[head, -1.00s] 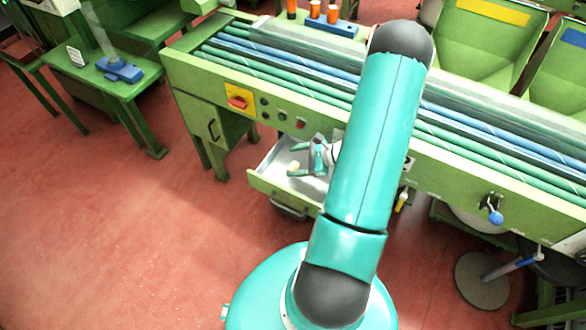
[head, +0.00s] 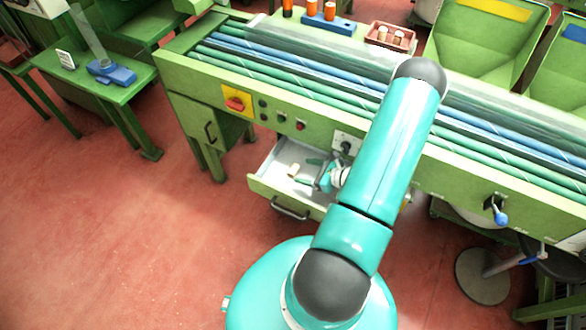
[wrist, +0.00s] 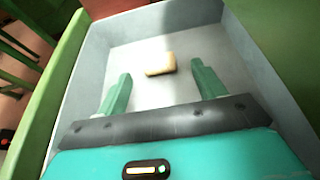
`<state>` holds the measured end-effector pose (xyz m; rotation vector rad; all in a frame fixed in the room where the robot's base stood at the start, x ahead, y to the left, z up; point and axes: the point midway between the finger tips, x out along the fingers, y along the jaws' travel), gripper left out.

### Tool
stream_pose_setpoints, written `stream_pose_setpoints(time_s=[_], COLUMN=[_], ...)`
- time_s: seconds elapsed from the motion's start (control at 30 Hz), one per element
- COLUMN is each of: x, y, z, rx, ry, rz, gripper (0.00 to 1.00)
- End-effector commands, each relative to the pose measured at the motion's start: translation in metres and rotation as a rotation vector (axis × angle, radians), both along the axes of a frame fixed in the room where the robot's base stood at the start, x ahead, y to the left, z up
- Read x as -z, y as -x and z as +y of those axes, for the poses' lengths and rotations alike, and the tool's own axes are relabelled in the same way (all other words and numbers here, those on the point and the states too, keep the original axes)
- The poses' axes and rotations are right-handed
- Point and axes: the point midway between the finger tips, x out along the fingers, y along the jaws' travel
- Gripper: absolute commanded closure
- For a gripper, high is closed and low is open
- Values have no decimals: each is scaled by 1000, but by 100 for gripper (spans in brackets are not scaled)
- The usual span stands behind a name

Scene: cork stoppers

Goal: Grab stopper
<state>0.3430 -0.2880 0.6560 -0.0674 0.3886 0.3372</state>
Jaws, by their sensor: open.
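A pale cork stopper (head: 293,169) lies on the floor of the open drawer (head: 262,186). In the wrist view the stopper (wrist: 160,65) lies on its side, just beyond and between the fingertips. My gripper (head: 306,171) is open and empty inside the drawer, to the right of the stopper. In the wrist view its two green fingers (wrist: 161,74) are spread wide and point toward the stopper, with no contact visible. The exact height of the fingers above the drawer floor is hard to tell.
The drawer's grey walls (wrist: 266,75) enclose the gripper on the sides and far end. The green machine (head: 208,125) stands above the drawer. A reddish tray (head: 391,45) with cork-like pieces and a blue rack (head: 327,25) with orange cylinders sit on top.

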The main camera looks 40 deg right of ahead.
Motion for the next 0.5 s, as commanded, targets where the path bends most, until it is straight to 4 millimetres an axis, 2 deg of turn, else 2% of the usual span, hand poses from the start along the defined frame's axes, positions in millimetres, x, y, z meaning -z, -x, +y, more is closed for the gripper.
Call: stream_pose_setpoints(time_s=[0.3,0.5], x=[19,24], y=[-41,-52], z=[17,20], rx=[-3,-2], ry=[-1,0], rz=[0,1], gripper=[31,31])
